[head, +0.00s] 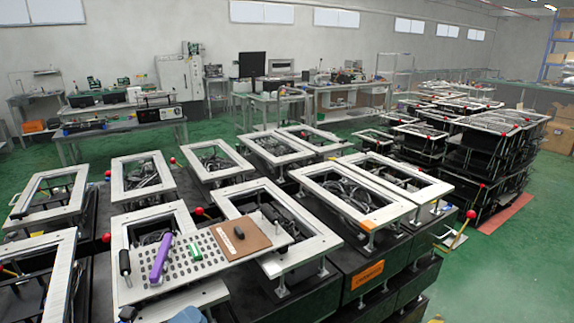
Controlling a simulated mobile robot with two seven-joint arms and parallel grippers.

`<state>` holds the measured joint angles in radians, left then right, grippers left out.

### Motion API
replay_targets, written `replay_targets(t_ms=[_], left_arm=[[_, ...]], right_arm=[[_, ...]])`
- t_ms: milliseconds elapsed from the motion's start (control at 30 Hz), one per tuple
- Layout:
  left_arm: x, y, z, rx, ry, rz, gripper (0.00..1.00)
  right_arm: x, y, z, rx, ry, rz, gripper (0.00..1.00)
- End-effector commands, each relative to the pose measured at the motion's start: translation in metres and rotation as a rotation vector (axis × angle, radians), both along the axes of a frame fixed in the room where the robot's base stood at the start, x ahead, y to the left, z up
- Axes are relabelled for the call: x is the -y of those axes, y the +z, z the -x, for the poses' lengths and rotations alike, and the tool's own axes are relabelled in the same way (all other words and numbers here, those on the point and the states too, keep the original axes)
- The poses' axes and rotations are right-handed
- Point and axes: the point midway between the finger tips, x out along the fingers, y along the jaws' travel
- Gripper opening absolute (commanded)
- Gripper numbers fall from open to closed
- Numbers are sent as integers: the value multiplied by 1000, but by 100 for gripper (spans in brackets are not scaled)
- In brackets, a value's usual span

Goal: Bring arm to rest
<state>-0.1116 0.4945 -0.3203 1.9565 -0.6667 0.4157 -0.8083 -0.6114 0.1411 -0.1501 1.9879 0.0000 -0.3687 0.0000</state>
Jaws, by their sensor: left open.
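The task's arm is not clearly marked out among the fixtures; several levers with red ball knobs stand by them. One red knob (198,211) is behind the near framed fixture, and another red knob (471,214) tops a yellow lever (458,234) at the right. The near fixture has a white frame (122,232) and a plate with holes (205,268). My left gripper (165,314) is only partly in view at the bottom edge, below this plate and apart from the levers. It is open and holds nothing visible. My right gripper is not in view.
A purple tool (161,257), a green block (195,252) and a brown board (240,238) lie on the plate. Black cabinets with white frames crowd the middle. Workbenches (120,118) line the back. Green floor (510,265) is clear at the right.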

Motion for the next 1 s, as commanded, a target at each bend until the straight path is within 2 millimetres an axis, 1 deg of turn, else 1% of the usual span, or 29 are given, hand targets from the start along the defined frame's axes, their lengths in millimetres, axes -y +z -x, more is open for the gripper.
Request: replay_targets(t_ms=[33,67,100,167,200,267,300,400,500,600,700,1000], left_arm=[[-14,-17,4,-155,79,145,55],[-22,-27,6,-247,124,234,55],[-34,-41,10,-365,185,353,55],[-51,-66,19,-539,277,539,55],[-62,-84,28,-650,339,665,55],[-76,-112,45,-807,432,856,55],[-84,-130,58,-901,491,978,55],[-97,-166,90,-1082,617,1238,55],[-102,-191,116,-1201,708,1430,55],[-104,-205,133,-1264,764,1545,55],[-104,-211,140,-1291,786,1595,55],[-104,-211,140,-1294,788,1599,55]], right_arm=[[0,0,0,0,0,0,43],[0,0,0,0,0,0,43],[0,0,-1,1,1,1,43],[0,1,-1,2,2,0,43],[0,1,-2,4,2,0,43],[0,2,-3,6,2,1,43],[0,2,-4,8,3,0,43],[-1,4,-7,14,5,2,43],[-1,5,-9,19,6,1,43],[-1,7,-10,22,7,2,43],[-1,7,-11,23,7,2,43],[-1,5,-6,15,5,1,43]])
